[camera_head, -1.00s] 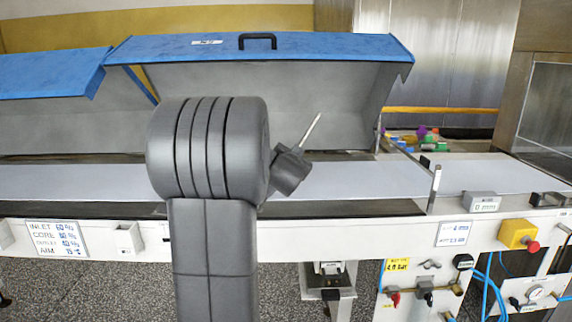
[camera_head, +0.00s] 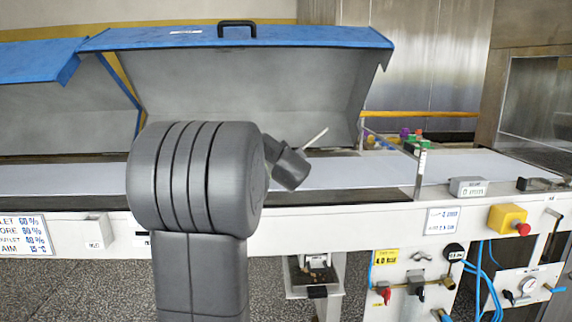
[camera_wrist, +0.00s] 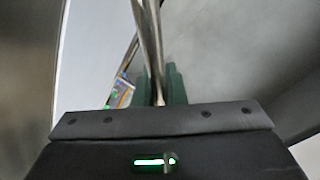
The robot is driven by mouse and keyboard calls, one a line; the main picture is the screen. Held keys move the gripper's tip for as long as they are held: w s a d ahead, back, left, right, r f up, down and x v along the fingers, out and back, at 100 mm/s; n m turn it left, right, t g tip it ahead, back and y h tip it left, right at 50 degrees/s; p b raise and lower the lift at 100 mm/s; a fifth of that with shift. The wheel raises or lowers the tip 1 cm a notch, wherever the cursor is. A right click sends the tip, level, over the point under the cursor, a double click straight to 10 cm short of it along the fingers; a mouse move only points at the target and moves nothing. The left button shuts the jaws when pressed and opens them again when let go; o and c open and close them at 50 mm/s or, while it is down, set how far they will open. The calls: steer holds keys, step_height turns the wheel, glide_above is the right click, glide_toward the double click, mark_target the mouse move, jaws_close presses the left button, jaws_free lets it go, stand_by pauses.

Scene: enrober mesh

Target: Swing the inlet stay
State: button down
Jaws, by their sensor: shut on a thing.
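My gripper (camera_head: 290,166) is in front of the open blue hood in the head view, above the belt. A thin pale rod (camera_head: 315,137) sticks out from it, up and to the right. In the wrist view my green fingers (camera_wrist: 160,88) are shut on a shiny metal rod (camera_wrist: 150,40) that runs up out of the picture. I cannot tell whether this rod is the inlet stay. A thin bar (camera_head: 385,140) slants at the hood's right end towards an upright metal post (camera_head: 420,170). My arm hides part of the belt and frame.
The blue hood (camera_head: 240,40) with a black handle stands open over the pale belt (camera_head: 345,170). Colourful small items (camera_head: 405,137) lie behind the belt at the right. A yellow box with a red button (camera_head: 508,219) sits on the front rail. Blue hoses hang below.

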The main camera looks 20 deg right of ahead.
steer(key=shift+s+d+f+m+y+b, duration=0.15)
steer(key=shift+d+f+m+b, duration=0.2)
steer(key=shift+f+b, duration=0.45)
steer(key=shift+d+f+m+y+b, duration=0.2)
steer(key=shift+f+m+b, duration=0.3)
steer(key=shift+b, duration=0.6)
steer(key=shift+d, duration=0.1)
steer(key=c, duration=1.5)
jaws_free()
steer(key=shift+s, duration=0.1)
steer(key=v, duration=1.3)
steer(key=shift+s+a+r, duration=0.1)
steer(key=shift+s+a, duration=0.15)
steer(key=shift+s, duration=0.05)
steer(key=shift+w, duration=0.15)
